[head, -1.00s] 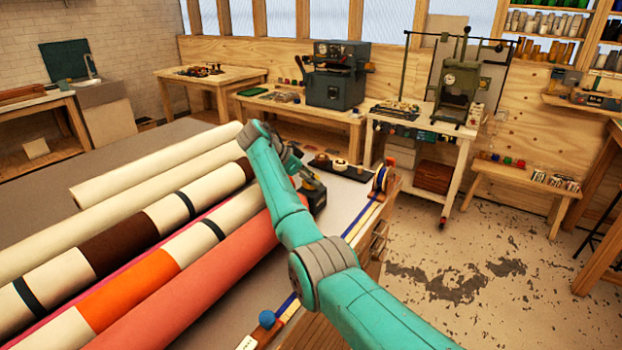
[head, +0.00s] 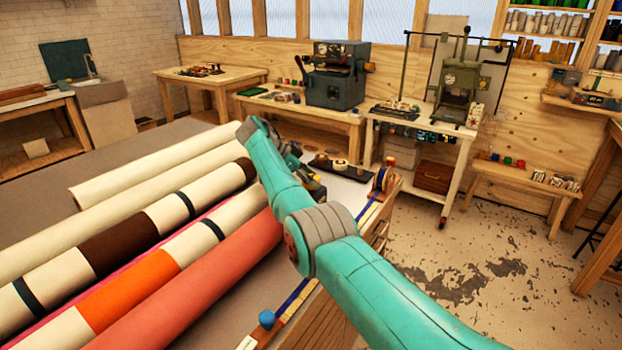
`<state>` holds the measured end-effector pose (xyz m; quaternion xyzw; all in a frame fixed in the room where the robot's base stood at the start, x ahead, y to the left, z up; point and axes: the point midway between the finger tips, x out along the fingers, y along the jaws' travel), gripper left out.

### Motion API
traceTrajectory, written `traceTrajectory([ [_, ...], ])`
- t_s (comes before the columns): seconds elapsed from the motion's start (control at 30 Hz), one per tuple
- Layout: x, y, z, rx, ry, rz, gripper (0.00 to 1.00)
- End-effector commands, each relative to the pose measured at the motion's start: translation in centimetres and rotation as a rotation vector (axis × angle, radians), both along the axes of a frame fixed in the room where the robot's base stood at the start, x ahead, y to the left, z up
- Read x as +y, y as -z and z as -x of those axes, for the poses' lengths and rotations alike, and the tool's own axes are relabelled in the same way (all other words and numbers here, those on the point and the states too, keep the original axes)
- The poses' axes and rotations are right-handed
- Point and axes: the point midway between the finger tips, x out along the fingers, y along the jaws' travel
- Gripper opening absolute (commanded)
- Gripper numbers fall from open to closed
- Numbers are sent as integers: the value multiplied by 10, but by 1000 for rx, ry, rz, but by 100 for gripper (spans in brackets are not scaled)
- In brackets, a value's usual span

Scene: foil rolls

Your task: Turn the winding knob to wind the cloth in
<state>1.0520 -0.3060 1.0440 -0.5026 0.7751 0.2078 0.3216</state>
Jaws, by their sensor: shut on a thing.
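My gripper (head: 314,190) is small and partly hidden behind my teal arm in the head view, low at the right ends of the cloth rolls. It is shut on the winding knob, which my arm and the gripper itself hide. The cloth rolls lie side by side at the left: a salmon roll (head: 215,262) nearest, then a cream and orange striped roll (head: 130,285), a cream and brown one (head: 125,240) and plain cream ones (head: 150,165) behind. How far the cloth is wound cannot be told.
A blue ball-topped piece (head: 267,319) stands on the table's near edge. An orange wheel-like fitting (head: 385,179) stands at its far right corner, with a dark tray (head: 338,166) beside it. Bare floor (head: 480,250) lies right of the table.

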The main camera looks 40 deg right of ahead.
Motion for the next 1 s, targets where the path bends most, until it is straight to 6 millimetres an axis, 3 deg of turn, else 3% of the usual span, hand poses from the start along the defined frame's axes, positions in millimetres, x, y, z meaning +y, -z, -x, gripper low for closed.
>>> traceTrajectory([
  [0.13, 1, 3, 1, 5, 1, -4, 20],
  [0.17, 1, 3, 1, 5, 1, -4, 59],
  [0.23, 0, 3, 1, 5, 0, -3, 77],
  [0.27, 0, 2, 1, 5, 1, -2, 80],
  [0.67, 0, -5, 0, 0, 0, 0, 80],
  [1.0, 0, -62, 0, 0, 0, -1, 80],
])
